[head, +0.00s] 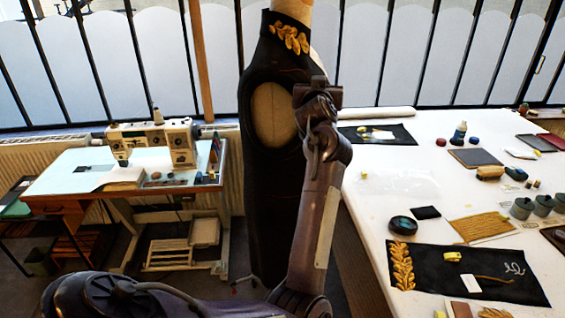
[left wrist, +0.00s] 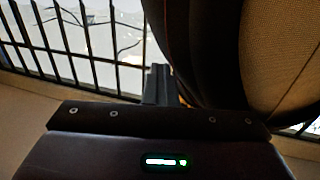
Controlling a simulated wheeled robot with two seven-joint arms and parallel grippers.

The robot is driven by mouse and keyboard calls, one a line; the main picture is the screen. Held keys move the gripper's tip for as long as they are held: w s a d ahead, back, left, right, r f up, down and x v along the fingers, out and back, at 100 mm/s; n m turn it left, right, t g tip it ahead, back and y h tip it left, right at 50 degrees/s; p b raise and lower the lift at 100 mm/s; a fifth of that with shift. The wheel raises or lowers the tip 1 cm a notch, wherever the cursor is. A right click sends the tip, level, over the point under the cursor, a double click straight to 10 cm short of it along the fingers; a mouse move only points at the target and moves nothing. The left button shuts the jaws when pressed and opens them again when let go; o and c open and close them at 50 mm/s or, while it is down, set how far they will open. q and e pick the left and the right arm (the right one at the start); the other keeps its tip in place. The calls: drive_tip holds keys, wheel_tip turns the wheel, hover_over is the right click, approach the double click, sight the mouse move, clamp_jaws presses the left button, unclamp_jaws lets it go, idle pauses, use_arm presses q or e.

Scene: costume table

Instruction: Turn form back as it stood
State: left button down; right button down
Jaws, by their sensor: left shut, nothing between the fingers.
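The dress form (head: 274,115) stands upright in the middle of the head view. It wears a sleeveless black garment (head: 262,205) with gold leaf embroidery at the collar, and its beige side shows through the armhole. My left arm rises in front of it, and my left gripper (head: 318,92) is at chest height by the form's right side. In the left wrist view the gripper's fingers (left wrist: 156,84) are together and empty, close beside the black cloth (left wrist: 208,45). I cannot tell whether they touch it. My arm hides part of the form. My right gripper is not in view.
A white work table (head: 375,205) on the right holds an embroidered black cloth (head: 450,285), a gold-brown piece (head: 482,226), pots and small tools. A sewing machine (head: 150,140) stands on a desk at left. Barred windows are behind. Floor shows between desk and form.

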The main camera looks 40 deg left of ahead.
use_arm(q)
drive_tip(key=shift+s+a+h, duration=0.3)
drive_tip(key=shift+s+a, duration=0.2)
drive_tip(key=shift+s, duration=0.25)
